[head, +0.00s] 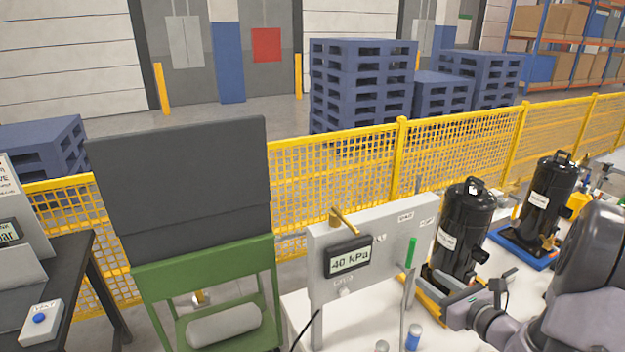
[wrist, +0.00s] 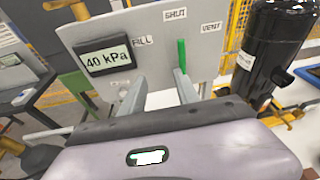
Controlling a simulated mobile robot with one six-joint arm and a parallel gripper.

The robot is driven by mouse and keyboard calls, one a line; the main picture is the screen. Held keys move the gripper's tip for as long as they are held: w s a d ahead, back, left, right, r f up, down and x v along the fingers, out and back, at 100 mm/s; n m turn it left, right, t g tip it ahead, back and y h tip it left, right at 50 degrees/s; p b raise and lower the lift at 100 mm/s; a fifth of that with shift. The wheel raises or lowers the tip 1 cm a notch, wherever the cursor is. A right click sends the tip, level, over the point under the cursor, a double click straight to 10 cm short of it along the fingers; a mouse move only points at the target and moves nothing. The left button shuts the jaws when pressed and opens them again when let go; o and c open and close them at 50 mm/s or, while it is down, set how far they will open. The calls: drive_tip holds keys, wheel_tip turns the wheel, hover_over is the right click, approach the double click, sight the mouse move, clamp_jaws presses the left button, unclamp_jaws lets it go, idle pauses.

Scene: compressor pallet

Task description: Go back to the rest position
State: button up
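My gripper (wrist: 160,88) is open in the wrist view, its two fingers apart with nothing seen between them. The fingers point at a grey valve panel (wrist: 150,30); the right fingertip appears close to the green handle (wrist: 182,55), but I cannot tell whether they touch. In the head view my arm comes in from the lower right, beside the panel (head: 388,235). The green handle (head: 411,252) stands upright there.
Black compressors (head: 462,225) (head: 546,200) stand behind and beside my arm. A green cart (head: 205,268) with a dark board is left of the panel. A dark bench (head: 75,270) is at far left. A yellow mesh fence (head: 335,170) runs behind, with blue pallets (head: 360,85) beyond.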

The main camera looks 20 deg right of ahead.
drive_tip(key=s+a+r+n+g+y+b, duration=0.1)
drive_tip(key=a+r+n+g+y+b, duration=0.2)
drive_tip(key=a+n, duration=0.7)
drive_tip(key=s+a+n+g+y+b, duration=0.15)
drive_tip(key=a+n+g+y, duration=0.25)
drive_tip(key=a, duration=1.3)
drive_tip(key=s+a+f+n+g+h+b, duration=0.1)
drive_tip(key=s+a+n+h+b, duration=0.2)
drive_tip(key=s+n, duration=0.5)
drive_tip(key=s+a+f+n+g+h+b, duration=0.1)
drive_tip(key=s+a+n+h+b, duration=0.2)
drive_tip(key=s+n, duration=0.5)
drive_tip(key=shift+s+a, duration=0.25)
drive_tip(key=shift+a, duration=0.2)
